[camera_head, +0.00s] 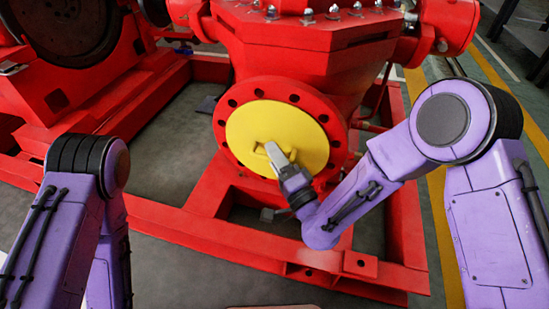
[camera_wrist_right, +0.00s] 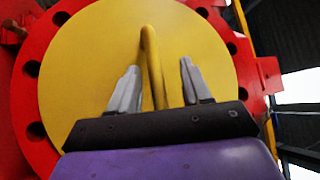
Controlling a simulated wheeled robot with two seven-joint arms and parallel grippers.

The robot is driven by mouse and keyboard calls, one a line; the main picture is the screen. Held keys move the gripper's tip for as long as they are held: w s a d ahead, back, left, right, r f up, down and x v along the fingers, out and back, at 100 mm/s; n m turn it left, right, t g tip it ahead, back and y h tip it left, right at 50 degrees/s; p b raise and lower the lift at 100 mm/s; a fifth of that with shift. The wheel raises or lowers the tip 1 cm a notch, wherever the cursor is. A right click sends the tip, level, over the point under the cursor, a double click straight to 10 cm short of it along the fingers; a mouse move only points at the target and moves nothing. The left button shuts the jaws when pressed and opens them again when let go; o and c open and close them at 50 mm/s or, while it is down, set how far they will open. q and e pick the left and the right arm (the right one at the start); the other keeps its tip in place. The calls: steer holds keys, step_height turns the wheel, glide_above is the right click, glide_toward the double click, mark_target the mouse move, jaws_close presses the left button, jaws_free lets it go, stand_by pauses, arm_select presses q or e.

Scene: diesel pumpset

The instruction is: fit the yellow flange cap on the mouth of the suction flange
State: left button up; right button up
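The yellow flange cap (camera_head: 287,128) is a round disc lying over the mouth of the red suction flange (camera_head: 222,112), with the ring of bolt holes showing around it. It looks roughly centred; I cannot tell whether it is fully seated. In the right wrist view the cap (camera_wrist_right: 95,60) fills the middle, and its upright bar handle (camera_wrist_right: 153,65) stands between my fingers. My right gripper (camera_head: 278,160) is at the cap's handle. In the wrist view its fingers (camera_wrist_right: 160,85) are apart, with gaps on both sides of the handle. My left gripper is out of view.
The red pump body (camera_head: 290,45) rises above the flange. A red base frame (camera_head: 250,255) runs below and around it. A dark round wheel (camera_head: 65,35) is at the upper left. Grey floor (camera_head: 165,150) shows between the frame rails; a yellow floor line (camera_head: 445,230) lies right.

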steer(key=o, duration=0.5)
steer(key=shift+f, duration=0.1)
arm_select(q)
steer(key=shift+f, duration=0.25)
arm_select(e)
steer(key=shift+s+d+f, duration=0.15)
steer(key=shift+s+f, duration=0.05)
steer(key=shift+s, duration=0.15)
arm_select(q)
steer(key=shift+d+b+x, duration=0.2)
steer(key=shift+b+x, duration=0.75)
steer(key=shift+b, duration=0.15)
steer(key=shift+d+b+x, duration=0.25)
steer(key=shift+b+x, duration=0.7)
steer(key=shift+b, duration=0.15)
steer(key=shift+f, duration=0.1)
arm_select(e)
steer(key=v, duration=0.6)
steer(key=shift+s+d, duration=0.2)
steer(key=shift+s, duration=0.15)
